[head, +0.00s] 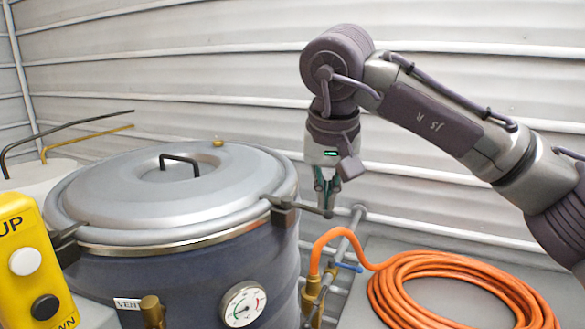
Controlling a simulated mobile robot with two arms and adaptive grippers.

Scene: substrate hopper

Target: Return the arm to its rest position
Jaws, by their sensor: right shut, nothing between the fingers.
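My right arm comes in from the right and arches over the scene. Its gripper (326,198) points down with the fingers together and nothing visible between them. It is just right of the hopper's lid (165,200), close to the dark latch handle (300,206) on the rim; I cannot tell whether they touch. The lid lies closed on the dark blue hopper (180,285). My left gripper is not in view.
A coiled orange hose (440,262) lies on a grey surface at the lower right, joined to a brass valve (313,290). A yellow control box (35,265) with UP and DOWN buttons stands front left. A ribbed wall (220,60) closes the back.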

